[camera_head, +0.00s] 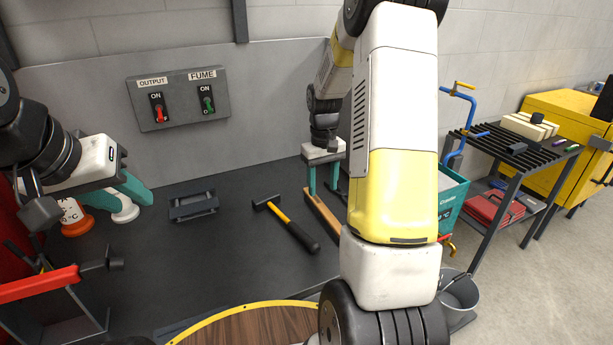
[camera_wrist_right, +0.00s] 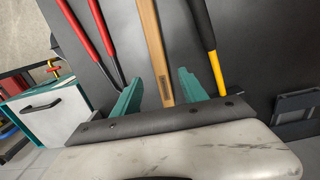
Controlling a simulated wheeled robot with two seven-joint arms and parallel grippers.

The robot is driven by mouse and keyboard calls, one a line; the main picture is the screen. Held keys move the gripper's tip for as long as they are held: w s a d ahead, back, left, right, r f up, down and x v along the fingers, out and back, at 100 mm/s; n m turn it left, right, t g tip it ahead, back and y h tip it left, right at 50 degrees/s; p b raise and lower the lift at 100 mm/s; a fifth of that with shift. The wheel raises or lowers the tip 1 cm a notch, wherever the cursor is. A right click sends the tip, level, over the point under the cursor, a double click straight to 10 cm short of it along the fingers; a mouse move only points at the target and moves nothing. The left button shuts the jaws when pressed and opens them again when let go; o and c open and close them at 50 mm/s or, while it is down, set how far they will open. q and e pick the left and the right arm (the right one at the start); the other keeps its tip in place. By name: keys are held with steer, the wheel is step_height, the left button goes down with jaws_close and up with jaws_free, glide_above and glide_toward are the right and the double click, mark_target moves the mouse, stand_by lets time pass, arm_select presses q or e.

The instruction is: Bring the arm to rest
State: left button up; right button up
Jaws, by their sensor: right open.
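My right gripper (camera_head: 325,188) points down over the dark bench, its teal fingers apart. In the right wrist view, the right gripper (camera_wrist_right: 158,92) is open, with a wooden bar (camera_wrist_right: 155,45) seen between its fingers and a gap on each side. The wooden bar also shows in the head view (camera_head: 323,215). My left gripper (camera_head: 130,190) is at the left, its teal fingers beside white and orange containers (camera_head: 75,216); whether it is open or holds anything is unclear. My right arm hides part of the bench's right side.
A hammer (camera_head: 287,224) and a dark bracket (camera_head: 194,205) lie on the bench. A switch panel (camera_head: 180,98) is on the wall. A slatted rack (camera_head: 500,145), a teal box (camera_head: 450,205) and a bucket (camera_head: 460,292) stand at the right. Red-handled pliers (camera_wrist_right: 95,40) lie beside the bar.

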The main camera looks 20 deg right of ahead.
steer(key=s+a+r+t+y, duration=0.1)
steer(key=s+a+r+t, duration=0.2)
steer(key=s+a+r, duration=0.3)
steer(key=s+a+r+m+t+y, duration=0.1)
steer(key=s+a+r+t, duration=0.2)
steer(key=s+r, duration=1.1)
steer(key=s+a, duration=0.2)
steer(key=shift+a+r+t, duration=0.2)
steer(key=shift+a+t, duration=0.1)
steer(key=shift+a, duration=0.1)
